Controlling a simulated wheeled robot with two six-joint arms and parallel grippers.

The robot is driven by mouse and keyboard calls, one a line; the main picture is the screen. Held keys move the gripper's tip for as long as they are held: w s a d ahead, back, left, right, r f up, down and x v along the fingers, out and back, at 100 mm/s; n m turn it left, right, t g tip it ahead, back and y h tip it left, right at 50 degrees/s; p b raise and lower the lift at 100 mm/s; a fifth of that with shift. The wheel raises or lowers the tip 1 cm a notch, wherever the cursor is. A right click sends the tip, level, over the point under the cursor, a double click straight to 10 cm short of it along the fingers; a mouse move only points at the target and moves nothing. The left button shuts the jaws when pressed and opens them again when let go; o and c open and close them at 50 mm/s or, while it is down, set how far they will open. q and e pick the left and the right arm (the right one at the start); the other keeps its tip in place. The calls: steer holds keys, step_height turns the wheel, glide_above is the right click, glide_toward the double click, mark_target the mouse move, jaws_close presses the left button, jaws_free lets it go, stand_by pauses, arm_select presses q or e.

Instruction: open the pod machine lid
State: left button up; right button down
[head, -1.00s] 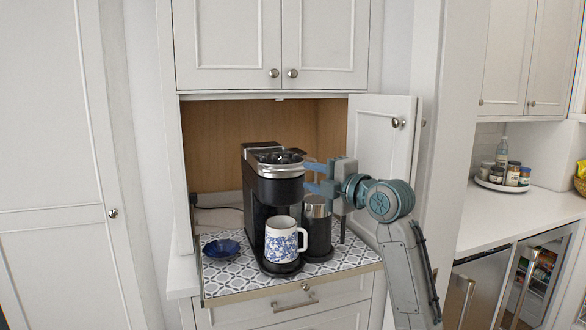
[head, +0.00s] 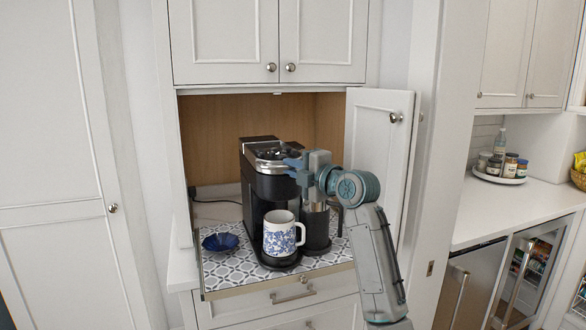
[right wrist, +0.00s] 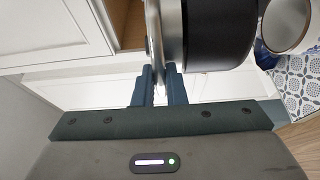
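The black pod machine (head: 262,185) stands on the patterned mat in the cabinet nook. Its lid (head: 272,153), with a silver band, looks down. My right gripper (head: 291,170) is at the right side of the lid's front. In the right wrist view my fingers (right wrist: 160,85) are close together, with the thin silver lid edge (right wrist: 154,30) between them; they look shut on it. The machine's dark round front (right wrist: 218,35) is just right of the fingers. The fingertips' contact is partly hidden. My left gripper is not in view.
A blue-and-white mug (head: 280,235) stands under the spout; it also shows in the right wrist view (right wrist: 287,25). A dark canister (head: 316,230) stands right of the machine, a blue dish (head: 220,242) left. An open cabinet door (head: 378,165) is right of my arm.

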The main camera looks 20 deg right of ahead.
steer(key=r+p, duration=0.2)
steer(key=p, duration=0.1)
steer(key=r+g+p, duration=0.1)
steer(key=r+p, duration=0.1)
steer(key=r, duration=0.1)
steer(key=w+r+m+g+p, duration=0.1)
steer(key=r+p, duration=0.2)
steer(key=shift+r+h+p, duration=0.1)
steer(key=shift+h+p, duration=0.25)
steer(key=shift+h, duration=0.05)
steer(key=w+r+p, duration=0.3)
steer(key=w+r, duration=0.1)
steer(key=r, duration=0.3)
steer(key=shift+r, duration=0.4)
